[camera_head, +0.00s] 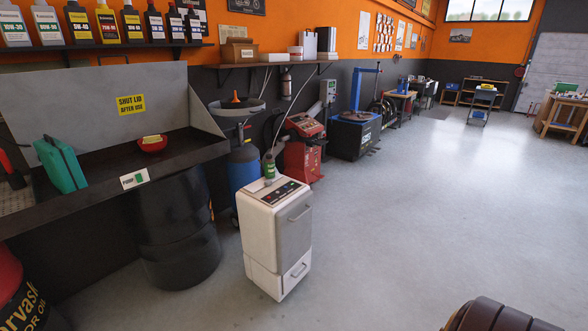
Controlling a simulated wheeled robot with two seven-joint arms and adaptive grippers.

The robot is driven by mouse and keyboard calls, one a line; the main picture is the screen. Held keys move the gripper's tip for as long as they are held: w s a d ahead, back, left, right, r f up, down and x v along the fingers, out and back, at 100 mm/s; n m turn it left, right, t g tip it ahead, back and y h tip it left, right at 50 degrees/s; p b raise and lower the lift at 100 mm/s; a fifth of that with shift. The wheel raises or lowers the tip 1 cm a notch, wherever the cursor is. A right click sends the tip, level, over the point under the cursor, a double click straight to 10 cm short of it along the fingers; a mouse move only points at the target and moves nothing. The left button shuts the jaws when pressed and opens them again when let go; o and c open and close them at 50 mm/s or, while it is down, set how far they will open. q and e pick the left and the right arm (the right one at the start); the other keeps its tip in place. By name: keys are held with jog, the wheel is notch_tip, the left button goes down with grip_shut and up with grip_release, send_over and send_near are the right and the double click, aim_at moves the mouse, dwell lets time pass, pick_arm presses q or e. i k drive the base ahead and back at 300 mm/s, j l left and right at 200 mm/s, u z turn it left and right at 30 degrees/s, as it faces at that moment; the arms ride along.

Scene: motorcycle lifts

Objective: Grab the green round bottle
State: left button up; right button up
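A small green round bottle (269,167) with a dark lower part stands upright on top of a white cabinet (262,235), towards its back edge. The cabinet stands on the floor in the middle of the camera_head view, with a dark control panel on its top and handles on its front. Neither of my grippers shows in this view.
A blue cylinder (243,168) and red machine (303,150) stand behind the cabinet.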

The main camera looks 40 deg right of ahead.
aim_at(270, 162)
jog(key=z, duration=1)
jog(key=i+l+u, duration=0.25)
jog(key=i+l, duration=0.3)
jog(key=i, duration=0.15)
jog(key=i+l+u, duration=0.3)
jog(key=i+l, duration=0.4)
